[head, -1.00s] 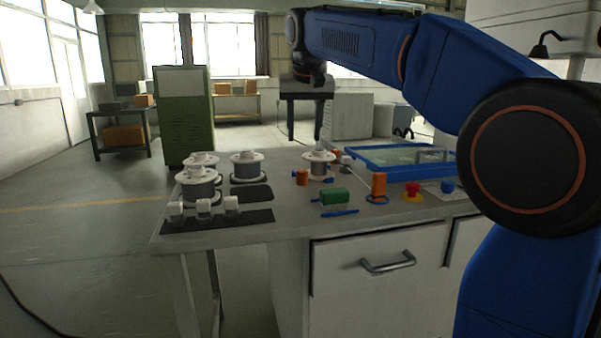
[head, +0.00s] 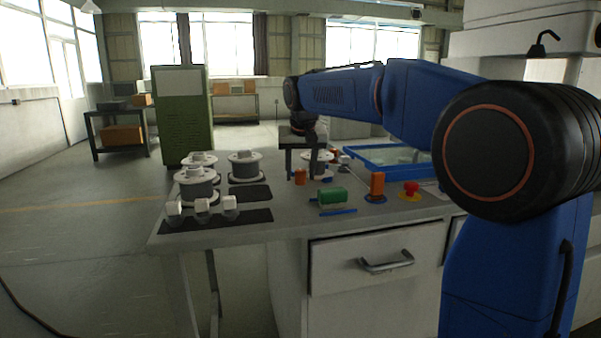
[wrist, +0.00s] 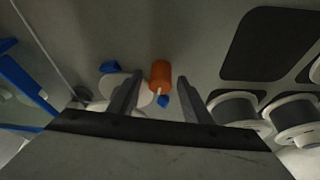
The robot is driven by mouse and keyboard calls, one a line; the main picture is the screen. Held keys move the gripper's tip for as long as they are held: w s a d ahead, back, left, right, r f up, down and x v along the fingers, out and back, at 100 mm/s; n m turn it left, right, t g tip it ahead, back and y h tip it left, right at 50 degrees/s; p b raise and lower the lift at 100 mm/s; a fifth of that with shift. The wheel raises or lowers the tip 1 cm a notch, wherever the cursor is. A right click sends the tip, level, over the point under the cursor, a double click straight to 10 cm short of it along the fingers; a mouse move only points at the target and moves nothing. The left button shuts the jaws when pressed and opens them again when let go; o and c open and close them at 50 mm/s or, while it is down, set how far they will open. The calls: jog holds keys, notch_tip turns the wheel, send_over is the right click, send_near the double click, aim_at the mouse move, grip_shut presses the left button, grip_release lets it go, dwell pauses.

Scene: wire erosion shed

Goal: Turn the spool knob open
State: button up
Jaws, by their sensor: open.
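A white-flanged spool (head: 325,160) stands near the back of the workbench, partly hidden by my gripper; its pale disc shows behind the left finger in the wrist view (wrist: 112,88). An orange cylinder (head: 300,178) stands just in front of it. A small blue piece (wrist: 163,101) is beside the cylinder, and another blue piece (wrist: 108,67) lies near the spool. I cannot tell which part is the spool knob. My gripper (head: 301,178) points down with its jaws apart and nothing held. In the wrist view the cylinder appears between the fingers (wrist: 159,82).
Several wire spools (head: 243,165) and white-topped pieces (head: 202,206) stand on the left. A blue-rimmed tray (head: 385,165) lies at the back right.

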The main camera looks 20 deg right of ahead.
jog(key=c, duration=1.1)
jog(key=shift+o, duration=0.2)
jog(key=n+y, duration=0.2)
jog(key=n, duration=0.3)
jog(key=shift+n, duration=0.3)
jog(key=shift+n+g+y, duration=0.3)
jog(key=shift+n+y, duration=0.15)
jog(key=shift+n, duration=0.85)
jog(key=shift+n+g+y, duration=0.3)
jog(key=shift+n+y, duration=0.15)
jog(key=shift+n, duration=0.85)
